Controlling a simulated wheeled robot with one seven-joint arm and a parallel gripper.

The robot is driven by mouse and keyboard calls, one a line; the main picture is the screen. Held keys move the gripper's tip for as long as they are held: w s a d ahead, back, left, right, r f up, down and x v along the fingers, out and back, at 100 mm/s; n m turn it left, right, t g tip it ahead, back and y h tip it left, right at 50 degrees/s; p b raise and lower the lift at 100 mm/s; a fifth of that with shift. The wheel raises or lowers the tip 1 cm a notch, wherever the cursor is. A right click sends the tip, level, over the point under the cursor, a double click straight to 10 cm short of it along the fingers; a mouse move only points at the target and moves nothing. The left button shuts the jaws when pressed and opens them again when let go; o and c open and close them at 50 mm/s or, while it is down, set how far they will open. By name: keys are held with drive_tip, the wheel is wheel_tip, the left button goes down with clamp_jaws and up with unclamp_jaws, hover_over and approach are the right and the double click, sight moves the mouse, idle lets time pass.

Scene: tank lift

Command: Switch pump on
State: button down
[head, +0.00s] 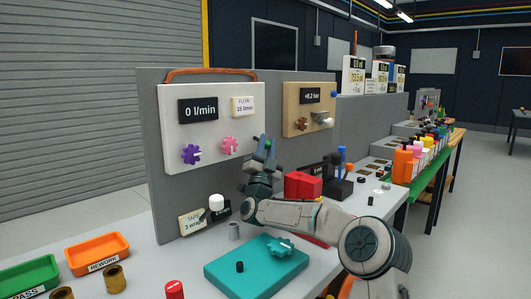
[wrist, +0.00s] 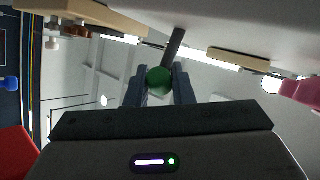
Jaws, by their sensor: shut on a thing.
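The white pump panel (head: 180,122) stands upright on the grey backboard, with a dark display (head: 198,109) reading 0 l/min and a label (head: 243,106) reading FLOW 15 l/min. A purple knob (head: 190,154) and a pink knob (head: 228,145) sit on its lower part. My gripper (head: 265,147) points up at the panel's right edge. In the wrist view my gripper (wrist: 159,80) is shut on a green ball (wrist: 159,79) at the end of a dark lever (wrist: 173,46), which runs up to the pale panel face. The fingers largely hide the ball in the head view.
A beige panel (head: 309,112) reading about +0.2 bar is to the right. Red blocks (head: 303,185) and dark blocks with blue-topped levers stand right of my gripper. A teal fixture (head: 257,268), an orange REWORK tray (head: 97,253) and a green PASS tray (head: 28,275) lie in front.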

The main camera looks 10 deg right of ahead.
drive_tip(key=shift+r, duration=0.1)
idle(0.4)
drive_tip(key=c, duration=1.3)
unclamp_jaws()
drive_tip(key=shift+h, duration=0.5)
wheel_tip(320, 180, up, 5)
drive_tip(key=shift+s+f, duration=0.1)
drive_tip(key=shift+s, duration=0.05)
drive_tip(key=s+d+r, duration=0.5)
drive_tip(key=d+r, duration=0.1)
drive_tip(key=d, duration=0.4)
drive_tip(key=shift+s+y+p, duration=0.3)
drive_tip(key=shift+s, duration=0.1)
drive_tip(key=shift+r, duration=0.1)
